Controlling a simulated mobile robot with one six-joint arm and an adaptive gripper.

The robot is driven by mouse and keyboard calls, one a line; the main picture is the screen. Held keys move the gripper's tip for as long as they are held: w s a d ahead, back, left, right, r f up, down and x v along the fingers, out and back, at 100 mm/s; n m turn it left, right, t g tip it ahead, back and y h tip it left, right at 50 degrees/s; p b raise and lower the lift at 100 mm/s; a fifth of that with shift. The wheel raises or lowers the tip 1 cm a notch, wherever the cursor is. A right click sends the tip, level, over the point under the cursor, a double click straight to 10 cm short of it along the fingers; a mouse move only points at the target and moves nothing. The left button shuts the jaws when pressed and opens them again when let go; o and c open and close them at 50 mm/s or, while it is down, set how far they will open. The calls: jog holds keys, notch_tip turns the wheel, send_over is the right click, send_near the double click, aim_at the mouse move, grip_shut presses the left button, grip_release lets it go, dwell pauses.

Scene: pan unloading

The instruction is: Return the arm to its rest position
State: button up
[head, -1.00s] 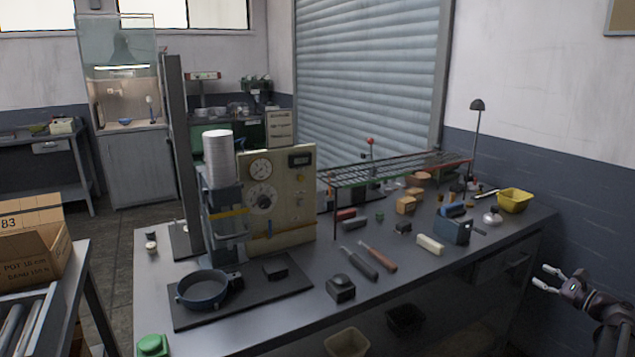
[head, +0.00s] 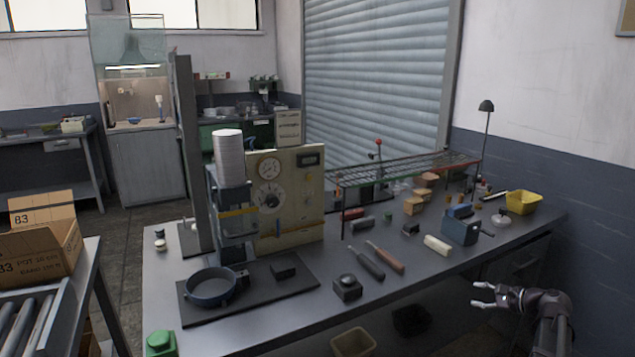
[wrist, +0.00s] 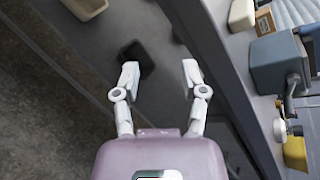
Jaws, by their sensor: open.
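My gripper (head: 482,295) is in front of the workbench at the lower right of the head view, below the level of the bench top. Its white fingers are spread apart with nothing between them. In the wrist view my gripper (wrist: 159,75) is also open and empty, with the floor, a dark bin and the bench edge beyond it. A dark blue ring-shaped pan (head: 212,287) lies on the black base plate of the press-like machine, far to the left of my gripper.
The workbench (head: 330,312) holds a wire rack (head: 410,170), hand tools, a blue box-like device (head: 460,230) and a yellow bin (head: 522,202). Two bins stand below it. A cardboard box (head: 45,240) is at the far left. Floor beside the bench is free in the wrist view.

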jog(key=a+f+n+g, duration=0.2)
jog(key=a, duration=0.4)
jog(key=a+f+n+g, duration=0.2)
jog(key=a+f+n, duration=0.1)
jog(key=a, duration=0.3)
jog(key=s+a+f+n+g+h, duration=0.35)
jog(key=s+a+n, duration=0.35)
jog(key=a, duration=0.4)
jog(key=s+a+f+n+g+h, duration=0.3)
jog(key=s+a+n+h, duration=0.3)
jog(key=a, duration=0.5)
notch_tip(320, 180, up, 15)
jog(key=y+p, duration=0.1)
jog(key=p, duration=1.4)
jog(key=shift+s+r+p, duration=0.15)
jog(key=shift+s+p, duration=0.2)
jog(key=shift+s, duration=0.1)
jog(key=shift+s, duration=0.1)
